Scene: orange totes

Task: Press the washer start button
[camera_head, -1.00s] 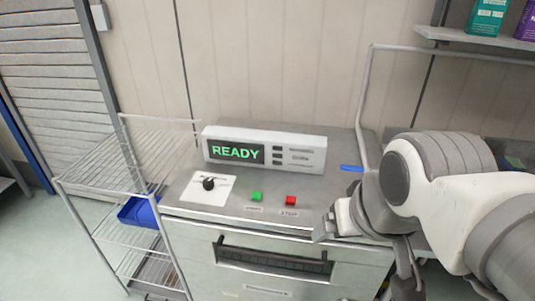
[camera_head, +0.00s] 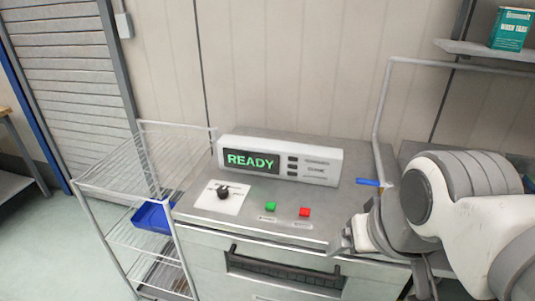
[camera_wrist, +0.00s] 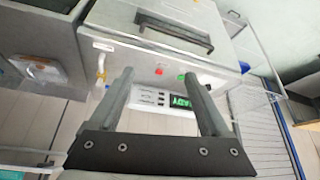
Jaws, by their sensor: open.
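The washer (camera_head: 330,212) has a grey top with a white console (camera_head: 325,168) whose display (camera_head: 252,161) reads READY in green. A small green button (camera_head: 270,206) sits on the top in front of the console, and a red button (camera_head: 304,212) is to its right. My gripper (camera_head: 343,240) is at the washer's front right, right of the red button and apart from both buttons. In the wrist view the washer appears upside down. There, my open, empty gripper (camera_wrist: 158,72) frames the red button (camera_wrist: 159,71), with the green button (camera_wrist: 181,77) near the right fingertip.
A black knob (camera_head: 223,192) sits on a white plate left of the buttons. A black handle (camera_head: 285,269) crosses the washer's front. A wire rack (camera_head: 120,180) with a blue bin (camera_head: 153,216) stands at the left. A shelf (camera_head: 470,48) holds a teal box (camera_head: 511,28).

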